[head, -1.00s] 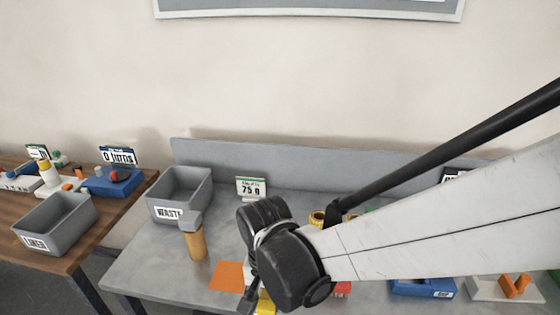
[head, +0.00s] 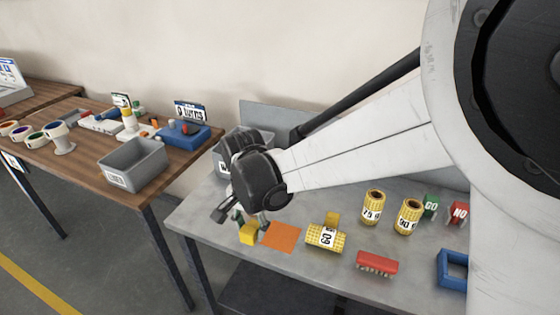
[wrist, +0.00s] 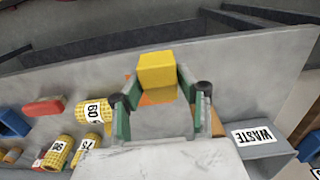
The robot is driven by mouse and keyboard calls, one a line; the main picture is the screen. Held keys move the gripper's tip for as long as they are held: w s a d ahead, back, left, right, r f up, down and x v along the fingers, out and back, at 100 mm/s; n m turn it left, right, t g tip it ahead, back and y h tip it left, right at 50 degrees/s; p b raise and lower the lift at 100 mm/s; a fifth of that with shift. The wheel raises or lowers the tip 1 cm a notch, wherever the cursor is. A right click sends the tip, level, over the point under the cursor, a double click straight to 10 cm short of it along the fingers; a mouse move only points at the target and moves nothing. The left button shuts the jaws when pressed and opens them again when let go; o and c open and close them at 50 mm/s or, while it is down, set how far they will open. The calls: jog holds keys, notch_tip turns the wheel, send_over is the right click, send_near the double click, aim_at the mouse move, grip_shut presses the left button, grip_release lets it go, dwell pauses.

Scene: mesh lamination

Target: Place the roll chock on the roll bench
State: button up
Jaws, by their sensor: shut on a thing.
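My gripper (head: 250,222) is shut on a yellow block, the roll chock (head: 248,235), at the left front part of the grey bench (head: 215,225) that carries the rolls. In the wrist view the chock (wrist: 157,70) sits between the green-lined fingertips (wrist: 160,92). An orange square (head: 282,236) lies on the bench just right of the chock in the head view. I cannot tell whether the chock touches the bench. A yellow roll marked 60 (head: 325,237) lies on its side to the right, with another yellow block (head: 333,218) behind it.
Rolls marked 75 (head: 372,206) and 90 (head: 408,217) stand farther right. A red brush (head: 377,263) and a blue frame (head: 452,270) are near the front. The waste bin (wrist: 262,150) shows in the wrist view. A wooden table (head: 75,150) stands left.

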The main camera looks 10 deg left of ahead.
jog(key=b, duration=0.2)
send_over(281, 238)
notch_tip(281, 238, down, 6)
jog(key=shift+f, duration=0.15)
jog(key=shift+f+b, duration=0.9)
jog(key=shift+f, duration=1)
jog(key=shift+f, duration=0.1)
jog(key=shift+f, duration=0.15)
jog(key=o, duration=1.2)
jog(key=shift+r, duration=0.25)
notch_tip(281, 238, up, 12)
jog(key=shift+p, duration=0.45)
